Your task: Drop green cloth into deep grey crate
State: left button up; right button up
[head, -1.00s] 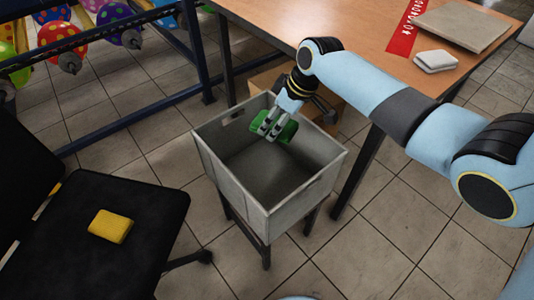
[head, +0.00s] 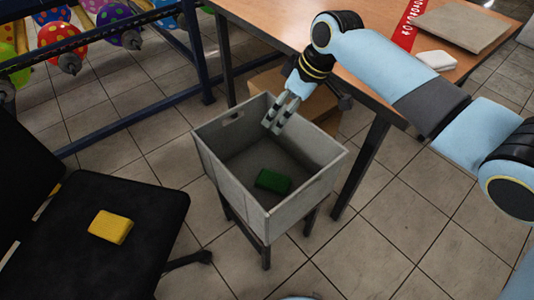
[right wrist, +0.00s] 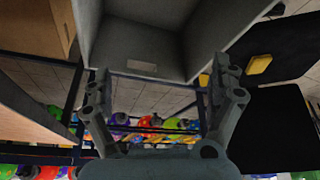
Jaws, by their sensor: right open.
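The green cloth (head: 273,181) lies inside the deep grey crate (head: 228,178), on its floor near the front wall in the head view. My right gripper (head: 273,126) is open and empty above the crate, over its far side and apart from the cloth. In the right wrist view the open fingers (right wrist: 160,82) show in front of the crate's wall (right wrist: 120,45); the cloth is not seen there. My left gripper is not in view.
A wooden table (head: 290,22) stands behind, with a red printed strip (head: 405,30), a grey slab (head: 462,24) and a white cloth (head: 436,60). A yellow cloth (head: 110,227) lies on a black chair (head: 150,215) at left. A balloon rack (head: 130,118) stands at back left.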

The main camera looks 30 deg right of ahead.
jog(key=v, duration=0.6)
jog(key=shift+r, duration=0.3)
jog(key=shift+s, duration=0.1)
